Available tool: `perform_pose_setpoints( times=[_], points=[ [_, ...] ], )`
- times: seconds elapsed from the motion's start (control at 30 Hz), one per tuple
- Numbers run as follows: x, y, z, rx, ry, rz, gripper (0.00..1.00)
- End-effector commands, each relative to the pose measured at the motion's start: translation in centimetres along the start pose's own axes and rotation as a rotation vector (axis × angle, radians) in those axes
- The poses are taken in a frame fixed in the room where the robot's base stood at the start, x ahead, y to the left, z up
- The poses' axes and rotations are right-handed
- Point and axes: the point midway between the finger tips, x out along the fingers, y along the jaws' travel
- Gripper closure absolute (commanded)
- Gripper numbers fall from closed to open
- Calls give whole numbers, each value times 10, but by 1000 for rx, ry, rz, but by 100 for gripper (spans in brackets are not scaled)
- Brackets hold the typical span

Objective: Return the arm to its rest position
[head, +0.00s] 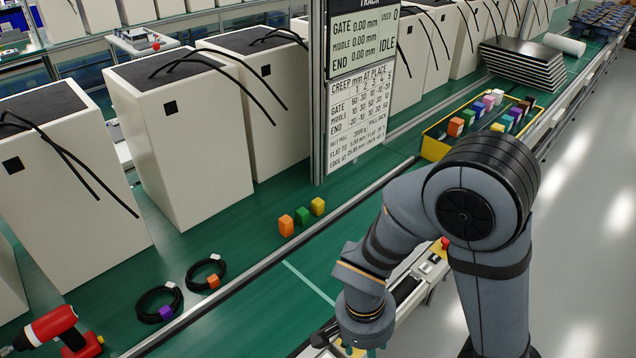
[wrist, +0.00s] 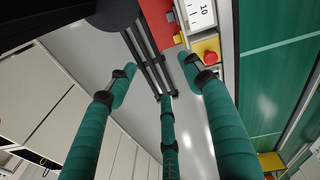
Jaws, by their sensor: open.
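My arm reaches forward in the head view and bends down at the elbow, with its wrist low near the bottom edge. My gripper (wrist: 160,82) shows in the wrist view with its teal fingers spread apart and nothing between them. Grey floor, dark rails and a panel edge lie beyond the fingers. In the head view the fingers are mostly hidden or cut off below the wrist.
A control panel with a red button (wrist: 206,54) is close to the right finger. A green bench (head: 240,265) holds orange, green and yellow blocks, cable coils and a red drill (head: 58,330). White cabinets (head: 185,135), a sign post (head: 318,100) and a yellow bin (head: 433,148) stand farther back. The right-hand floor is clear.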

Motion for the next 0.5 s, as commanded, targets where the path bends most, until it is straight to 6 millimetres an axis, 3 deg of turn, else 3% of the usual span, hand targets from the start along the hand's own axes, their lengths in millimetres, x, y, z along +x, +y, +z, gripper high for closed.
perform_pose_setpoints(
  times=[0.5],
  points=[
    [-58,34,45,-249,30,-27,49]
  ],
)
